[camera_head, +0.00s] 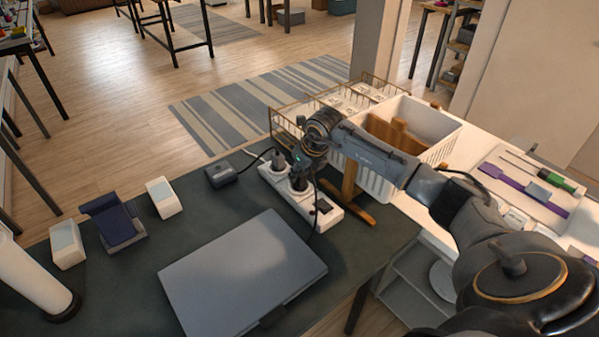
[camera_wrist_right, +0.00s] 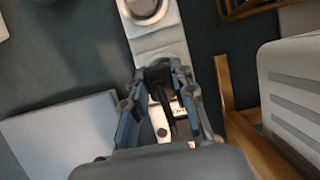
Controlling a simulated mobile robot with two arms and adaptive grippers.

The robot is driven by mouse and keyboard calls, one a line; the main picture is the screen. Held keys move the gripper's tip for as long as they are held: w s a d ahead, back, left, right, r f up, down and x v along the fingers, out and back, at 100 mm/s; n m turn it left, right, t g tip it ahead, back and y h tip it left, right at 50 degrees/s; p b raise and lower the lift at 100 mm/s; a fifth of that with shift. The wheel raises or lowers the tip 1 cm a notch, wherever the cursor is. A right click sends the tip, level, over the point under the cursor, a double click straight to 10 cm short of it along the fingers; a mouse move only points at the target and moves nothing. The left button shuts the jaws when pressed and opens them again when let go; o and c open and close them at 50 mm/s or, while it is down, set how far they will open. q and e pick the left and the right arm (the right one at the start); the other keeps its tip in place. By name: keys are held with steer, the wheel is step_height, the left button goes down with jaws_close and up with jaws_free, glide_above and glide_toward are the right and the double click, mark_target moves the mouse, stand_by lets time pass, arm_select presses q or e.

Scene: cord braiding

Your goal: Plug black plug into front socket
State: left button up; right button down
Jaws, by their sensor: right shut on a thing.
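A white power strip (camera_head: 327,217) lies on the dark table, running from upper left to lower right. It also shows in the right wrist view (camera_wrist_right: 160,42), with a round socket (camera_wrist_right: 145,8) at the top edge. My right gripper (camera_head: 299,184) reaches down over the middle of the strip. In the right wrist view my right gripper (camera_wrist_right: 165,72) is shut on the black plug (camera_wrist_right: 158,76), whose cord runs back between the fingers. The plug is at the strip, but the fingers hide whether its pins are seated. My left gripper is out of view.
A black adapter (camera_head: 221,174) with a cord lies left of the strip. A closed grey laptop (camera_head: 240,272) lies in front. A wooden stand (camera_head: 350,185) and a white basket (camera_head: 432,122) are close on the right. White boxes (camera_head: 164,198) stand at left.

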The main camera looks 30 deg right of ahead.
steer(key=shift+f, duration=0.4)
steer(key=c, duration=1)
jaws_free()
steer(key=v, duration=1.2)
steer(key=shift+s, duration=0.1)
